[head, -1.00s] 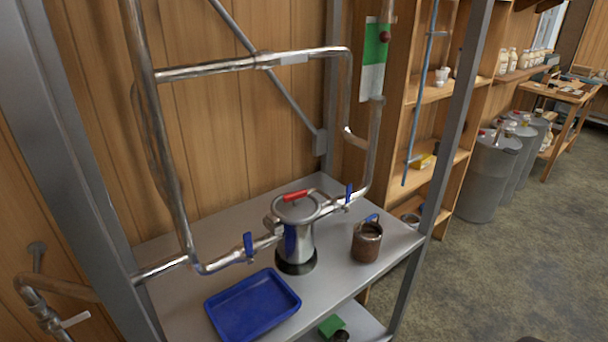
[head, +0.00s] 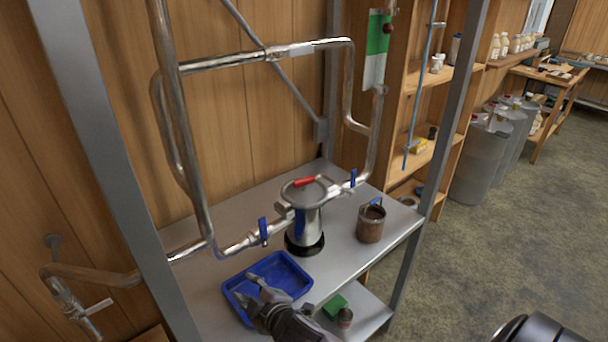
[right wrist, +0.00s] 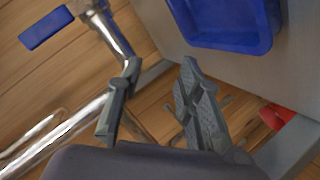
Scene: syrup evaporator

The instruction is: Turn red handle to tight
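A red handle (head: 305,181) lies across the lid of the steel filter canister (head: 304,222), which stands upright on the metal shelf. The right wrist view does not show this canister. My right gripper (head: 256,288) is over the blue tray (head: 290,292), in front of and below the canister in the picture, well apart from the handle. In the right wrist view my right gripper (right wrist: 160,68) has its fingers spread with nothing between them. My left gripper is out of view.
Pipes with blue levers (head: 263,230) flank the canister. A brown pot (head: 371,223) stands to its right. Grey frame posts (head: 442,120) bound the shelf. The right wrist view shows the tray (right wrist: 232,42), a blue lever (right wrist: 46,27) and an unidentified red object (right wrist: 277,116).

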